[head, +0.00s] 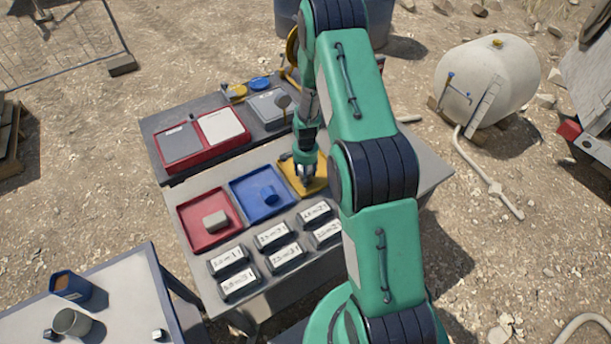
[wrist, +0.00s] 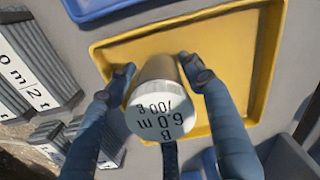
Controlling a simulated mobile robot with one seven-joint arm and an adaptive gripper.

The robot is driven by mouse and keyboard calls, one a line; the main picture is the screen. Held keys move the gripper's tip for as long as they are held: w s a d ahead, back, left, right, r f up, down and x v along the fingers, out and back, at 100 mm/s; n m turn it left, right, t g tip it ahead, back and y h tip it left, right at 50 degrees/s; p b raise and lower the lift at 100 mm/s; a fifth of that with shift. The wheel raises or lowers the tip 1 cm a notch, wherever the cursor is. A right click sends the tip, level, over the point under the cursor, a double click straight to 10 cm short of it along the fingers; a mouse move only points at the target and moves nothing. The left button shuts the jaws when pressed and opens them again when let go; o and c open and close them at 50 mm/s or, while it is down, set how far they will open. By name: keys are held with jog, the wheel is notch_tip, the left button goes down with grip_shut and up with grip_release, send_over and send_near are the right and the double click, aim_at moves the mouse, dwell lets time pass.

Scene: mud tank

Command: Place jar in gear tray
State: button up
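The jar (wrist: 160,112) is a pale cylinder with a lettered end facing the wrist camera. My gripper (wrist: 160,66) has one finger on each side of it, and both fingertips appear to touch its sides. The jar is over the yellow tray (wrist: 115,48); whether its far end rests on the tray floor is unclear. In the head view my gripper (head: 305,178) points down at the yellow tray (head: 286,168), and the jar is hard to make out there. No tray has a readable gear mark, so I cannot tell which is the gear tray.
The blue tray (head: 240,190) holds a small blue object (head: 270,194). The red tray (head: 188,217) holds a grey block (head: 215,220). Several labelled dark boxes (head: 273,236) line the table front. A side table (head: 120,325) holds a blue container (head: 70,287) and a grey cup (head: 71,322).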

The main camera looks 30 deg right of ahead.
jog(key=shift+o, duration=0.4)
jog(key=shift+r, duration=0.1)
jog(key=shift+r, duration=6.05)
jog(key=shift+r, duration=0.2)
jog(key=s+a+r+n+t, duration=0.1)
jog(key=s+a+r+n, duration=0.2)
jog(key=r, duration=0.7)
jog(key=s+a+r+n+t, duration=0.1)
jog(key=s+a+r, duration=0.3)
jog(key=r, duration=0.7)
jog(key=s+a+r+n+t, duration=0.15)
jog(key=a+r, duration=0.35)
jog(key=r, duration=0.5)
jog(key=s+a+r+n, duration=0.2)
jog(key=s+a+r, duration=0.1)
jog(key=s, duration=0.5)
jog(key=s+a+r+n+t, duration=0.1)
jog(key=s+a+r+n, duration=0.1)
jog(key=s+r, duration=0.4)
jog(key=s+a+r+n+t, duration=0.1)
jog(key=s+a+r+n, duration=0.2)
jog(key=s, duration=0.8)
jog(key=shift+s+a+r, duration=0.4)
jog(key=shift+a+r, duration=0.35)
jog(key=shift+a, duration=0.25)
